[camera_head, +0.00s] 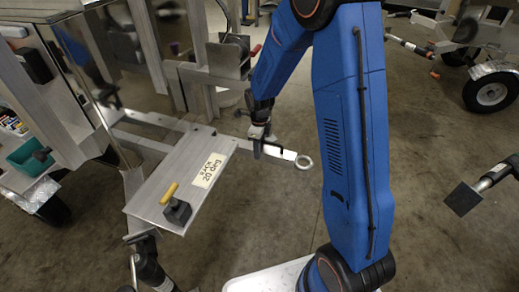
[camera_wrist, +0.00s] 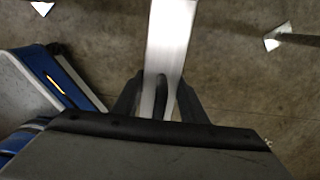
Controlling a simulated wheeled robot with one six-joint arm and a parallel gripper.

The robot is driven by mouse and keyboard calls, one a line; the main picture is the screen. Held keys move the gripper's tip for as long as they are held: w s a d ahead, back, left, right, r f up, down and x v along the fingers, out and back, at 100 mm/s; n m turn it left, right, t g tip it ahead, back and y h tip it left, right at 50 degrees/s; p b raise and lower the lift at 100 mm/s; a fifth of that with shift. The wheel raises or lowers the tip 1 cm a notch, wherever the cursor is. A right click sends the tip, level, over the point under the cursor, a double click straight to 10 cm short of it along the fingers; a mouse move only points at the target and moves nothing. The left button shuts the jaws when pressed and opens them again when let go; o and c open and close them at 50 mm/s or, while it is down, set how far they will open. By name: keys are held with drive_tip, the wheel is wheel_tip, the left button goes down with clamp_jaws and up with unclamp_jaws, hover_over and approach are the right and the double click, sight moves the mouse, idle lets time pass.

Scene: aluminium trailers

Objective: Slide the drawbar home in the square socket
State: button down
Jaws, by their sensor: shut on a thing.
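The drawbar (camera_head: 284,153) is a bright square metal bar with a round ring (camera_head: 304,162) at its right end. My gripper (camera_head: 262,142) is shut on it, close to the ring. To the left the bar runs up to the right edge of the flat trailer plate (camera_head: 190,165) and passes out of sight there. The square socket is not clearly visible, so I cannot tell how far the bar is inside. In the wrist view the drawbar (camera_wrist: 170,40) runs from the top edge down between the dark fingers of my gripper (camera_wrist: 158,102).
A green bin (camera_head: 32,158) stands at the left. Another trailer's wheel (camera_head: 491,92) and a bar with a square plate (camera_head: 463,199) are at the right. Floor around the ring is clear.

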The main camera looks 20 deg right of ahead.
drive_tip(key=shift+w+a, duration=1.3)
drive_tip(key=shift+a, duration=0.45)
drive_tip(key=shift+w+a, duration=1.25)
drive_tip(key=shift+a, duration=0.5)
drive_tip(key=shift+w+a, duration=1.3)
drive_tip(key=shift+a, duration=0.45)
idle(2.8)
